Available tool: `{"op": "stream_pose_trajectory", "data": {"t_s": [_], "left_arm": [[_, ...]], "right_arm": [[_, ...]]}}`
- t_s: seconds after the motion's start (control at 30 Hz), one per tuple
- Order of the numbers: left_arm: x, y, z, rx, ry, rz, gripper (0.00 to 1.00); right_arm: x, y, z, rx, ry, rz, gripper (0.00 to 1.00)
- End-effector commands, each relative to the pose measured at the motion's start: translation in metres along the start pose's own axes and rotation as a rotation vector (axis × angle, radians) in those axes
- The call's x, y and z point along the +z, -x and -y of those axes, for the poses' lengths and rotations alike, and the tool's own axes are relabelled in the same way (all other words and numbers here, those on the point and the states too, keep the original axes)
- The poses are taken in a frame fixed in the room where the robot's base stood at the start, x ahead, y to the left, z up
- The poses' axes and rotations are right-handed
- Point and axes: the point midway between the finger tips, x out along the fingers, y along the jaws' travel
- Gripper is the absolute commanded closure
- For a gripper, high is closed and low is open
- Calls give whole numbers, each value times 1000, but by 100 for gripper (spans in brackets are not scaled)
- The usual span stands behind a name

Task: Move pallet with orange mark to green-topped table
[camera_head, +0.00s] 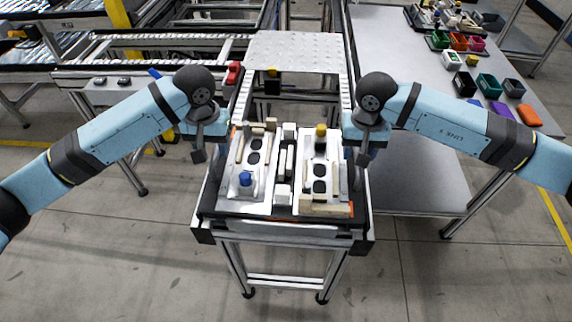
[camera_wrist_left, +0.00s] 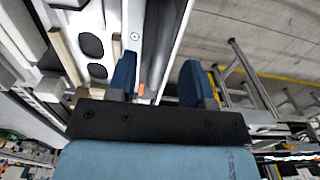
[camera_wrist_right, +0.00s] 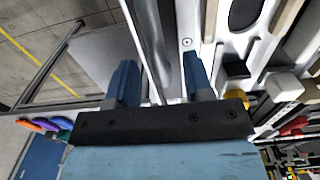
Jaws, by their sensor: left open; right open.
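The pallet (camera_head: 222,214), a dark-edged tray with white fixture plates, rests on a wheeled metal stand in the middle of the head view. Small orange marks (camera_head: 346,208) show at its near right corner and far left. My left gripper (camera_head: 197,152) is open at its left side; my right gripper (camera_head: 358,155) is open at its right side. In the left wrist view, a long side edge of the pallet (camera_wrist_left: 158,45) runs between the open fingers. The right wrist view shows a similar side edge (camera_wrist_right: 160,45). Contact cannot be told. No green tabletop is visible.
A grey-topped table (camera_head: 395,50) with coloured bins (camera_head: 488,84) stands at the right. A perforated plate (camera_head: 297,50) lies just beyond the pallet. Roller conveyors (camera_head: 150,45) run at the back left. The floor in front of the stand is clear.

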Motion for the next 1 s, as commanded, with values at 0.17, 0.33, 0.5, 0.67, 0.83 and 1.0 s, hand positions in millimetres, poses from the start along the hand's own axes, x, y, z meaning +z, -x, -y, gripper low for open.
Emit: {"op": "stream_pose_trajectory", "data": {"t_s": [0.17,0.33,0.5,0.67,0.83,1.0], "left_arm": [[0,-23,0,0,0,0,53],[0,-33,0,0,0,0,53],[0,-34,0,0,0,-1,53],[0,-34,0,0,0,-1,60],[0,-34,0,0,0,-1,99],[0,-34,0,0,0,-1,100]], "right_arm": [[0,-24,0,1,-1,2,53],[0,-33,0,1,0,1,53],[0,-34,0,1,0,0,53],[0,-34,0,0,0,0,60],[0,-34,0,0,0,0,99],[0,-34,0,0,0,0,100]]}}
